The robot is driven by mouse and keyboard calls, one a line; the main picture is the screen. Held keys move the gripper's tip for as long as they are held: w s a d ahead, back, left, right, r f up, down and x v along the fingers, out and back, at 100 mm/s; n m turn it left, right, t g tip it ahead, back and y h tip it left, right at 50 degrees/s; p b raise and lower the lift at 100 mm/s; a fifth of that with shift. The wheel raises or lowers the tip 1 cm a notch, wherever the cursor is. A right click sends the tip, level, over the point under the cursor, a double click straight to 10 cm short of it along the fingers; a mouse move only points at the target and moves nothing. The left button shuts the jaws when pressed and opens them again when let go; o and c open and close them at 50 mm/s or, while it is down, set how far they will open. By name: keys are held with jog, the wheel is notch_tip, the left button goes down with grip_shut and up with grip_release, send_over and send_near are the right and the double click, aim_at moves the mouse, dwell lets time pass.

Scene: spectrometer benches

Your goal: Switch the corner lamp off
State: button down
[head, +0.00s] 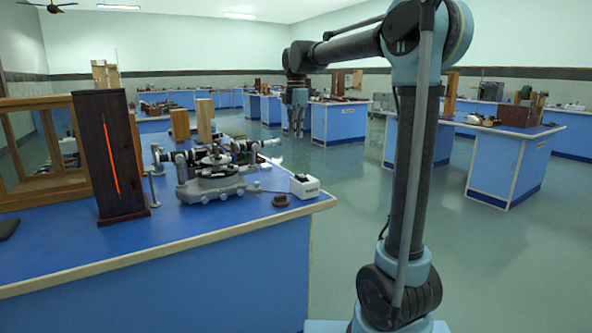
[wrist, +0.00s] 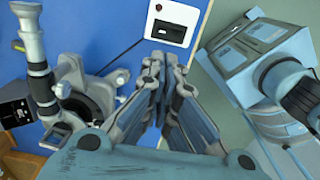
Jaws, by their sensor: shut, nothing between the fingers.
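A tall dark wooden lamp housing (head: 112,160) stands on the near blue bench, its vertical slit glowing orange-red. A small white box (head: 304,186) sits near the bench's right corner. It also shows in the wrist view (wrist: 171,20), with a black switch-like part (wrist: 170,32) on its face; which way that part is set I cannot tell. My gripper (head: 296,128) points down and is shut and empty. In the wrist view its fingertips (wrist: 165,66) appear just below the white box in the picture, with no clear contact.
A grey spectrometer (head: 212,186) with telescope tubes stands between the lamp housing and the white box. A wooden-framed case (head: 40,195) is at left. Open floor (head: 400,235) lies right of the bench; other benches stand behind.

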aim_at(296, 179)
jog(key=shift+f, duration=0.15)
notch_tip(296, 179, down, 14)
jog(key=shift+r, duration=0.1)
dwell(0.5)
jog(key=shift+f, duration=0.25)
dwell(0.4)
jog(key=shift+s+d+r, duration=0.3)
jog(key=shift+s+d, duration=0.1)
jog(key=shift+s, duration=0.15)
notch_tip(296, 179, up, 14)
jog(key=w+a, duration=0.1)
jog(key=shift+w+f, duration=0.15)
jog(key=shift+w, duration=0.2)
